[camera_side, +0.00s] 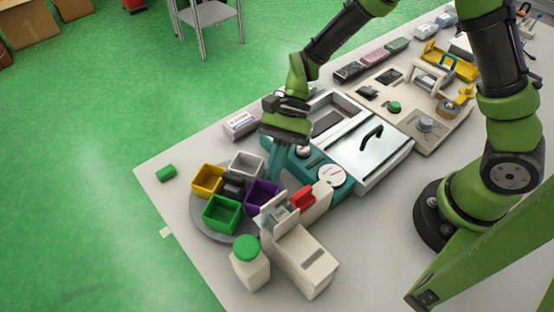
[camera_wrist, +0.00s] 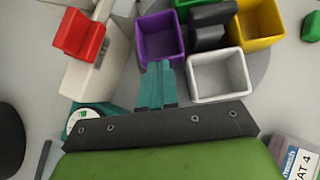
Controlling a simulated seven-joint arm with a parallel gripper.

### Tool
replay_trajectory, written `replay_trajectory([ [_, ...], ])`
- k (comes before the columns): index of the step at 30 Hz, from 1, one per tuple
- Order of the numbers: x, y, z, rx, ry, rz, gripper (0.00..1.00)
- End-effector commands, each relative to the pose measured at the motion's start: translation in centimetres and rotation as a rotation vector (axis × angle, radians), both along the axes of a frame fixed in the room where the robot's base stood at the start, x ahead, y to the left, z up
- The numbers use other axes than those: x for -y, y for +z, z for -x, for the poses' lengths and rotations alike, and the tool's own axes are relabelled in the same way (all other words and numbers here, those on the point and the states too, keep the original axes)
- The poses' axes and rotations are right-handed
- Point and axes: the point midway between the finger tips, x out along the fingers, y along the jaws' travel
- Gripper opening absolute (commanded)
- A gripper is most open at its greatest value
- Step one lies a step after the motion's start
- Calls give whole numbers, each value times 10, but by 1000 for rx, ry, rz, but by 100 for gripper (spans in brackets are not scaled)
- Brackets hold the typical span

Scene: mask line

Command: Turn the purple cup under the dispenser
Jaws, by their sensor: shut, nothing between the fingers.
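The purple cup (camera_side: 262,194) is a square open cup on a round grey turntable (camera_side: 202,222), with green (camera_side: 222,214), yellow (camera_side: 208,180) and white (camera_side: 247,166) cups around a dark centre hub. The dispenser (camera_side: 285,215), white with a red part (camera_side: 302,199), stands just right of the purple cup. My gripper (camera_side: 277,176) has its teal fingers pointing down, together and empty, by the purple and white cups. In the wrist view the fingertips (camera_wrist: 158,70) are at the near edge of the purple cup (camera_wrist: 160,38), beside the white cup; whether they touch is unclear.
A teal unit with a dial (camera_side: 331,176) and a white box with a handled lid (camera_side: 370,148) are to the right. A small green block (camera_side: 166,173) lies at the left; the table around it is clear.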

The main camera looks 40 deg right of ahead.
Motion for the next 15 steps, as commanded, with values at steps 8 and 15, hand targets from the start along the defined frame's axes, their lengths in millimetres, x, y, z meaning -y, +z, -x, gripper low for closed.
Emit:
replay_trajectory([
  [8, -1, 0, 3, 1, -42, 1, 0],
  [15, -4, 0, 10, 0, -99, 0, 0],
])
